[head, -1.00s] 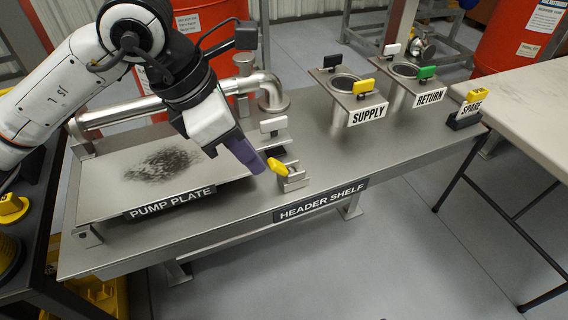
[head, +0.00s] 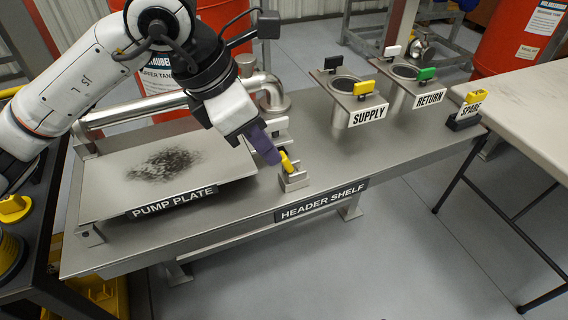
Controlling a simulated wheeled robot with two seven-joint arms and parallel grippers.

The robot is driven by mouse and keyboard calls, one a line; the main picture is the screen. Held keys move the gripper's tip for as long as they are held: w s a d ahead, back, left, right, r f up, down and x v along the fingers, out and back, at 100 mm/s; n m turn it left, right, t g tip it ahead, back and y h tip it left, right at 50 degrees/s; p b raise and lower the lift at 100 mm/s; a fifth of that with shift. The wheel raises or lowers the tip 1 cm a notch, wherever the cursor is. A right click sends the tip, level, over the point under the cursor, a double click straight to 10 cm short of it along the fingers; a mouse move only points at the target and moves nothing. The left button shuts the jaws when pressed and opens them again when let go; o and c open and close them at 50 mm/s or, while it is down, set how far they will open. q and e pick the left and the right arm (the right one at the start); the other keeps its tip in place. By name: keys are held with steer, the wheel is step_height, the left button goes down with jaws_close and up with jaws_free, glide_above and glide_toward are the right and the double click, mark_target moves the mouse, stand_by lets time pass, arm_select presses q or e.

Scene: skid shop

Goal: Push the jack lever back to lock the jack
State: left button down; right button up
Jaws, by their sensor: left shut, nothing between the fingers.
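The jack lever (head: 287,162) is a short yellow handle on a small grey metal bracket (head: 294,181) at the right end of the pump plate, near the front edge of the header shelf. It stands nearly upright. My left gripper (head: 276,160) has purple fingers, shut with nothing between them. Its fingertips are at the left side of the yellow lever and appear to touch it. They hide part of the lever. My right gripper is out of view.
The pump plate (head: 105,190) with a dark smudge lies left of the lever. A steel pipe (head: 125,112) runs behind it. Holders marked SUPPLY (head: 368,115) and RETURN (head: 429,97) stand to the right, with a SPARE block (head: 466,118) beyond. The shelf (head: 350,158) between is clear.

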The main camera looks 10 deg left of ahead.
arm_select(q)
steer(key=shift+s+d+f, duration=0.1)
steer(key=shift+d+f, duration=0.05)
steer(key=shift+f, duration=0.5)
steer(key=shift+w+d+f, duration=0.1)
steer(key=shift+w+d, duration=0.7)
steer(key=shift+d, duration=0.3)
steer(key=shift+f, duration=0.1)
steer(key=shift+w, duration=0.2)
steer(key=shift+r+p, duration=0.35)
steer(key=shift+r, duration=0.5)
steer(key=shift+s+a+r+p, duration=0.1)
steer(key=shift+r+p, duration=0.45)
steer(key=shift+r, duration=0.45)
steer(key=shift+s+a+r+p, duration=0.15)
steer(key=shift+r+p, duration=0.4)
steer(key=shift+r, duration=0.5)
steer(key=shift+s+a+r+p, duration=0.1)
steer(key=shift+r+p, duration=0.45)
steer(key=shift+r, duration=0.45)
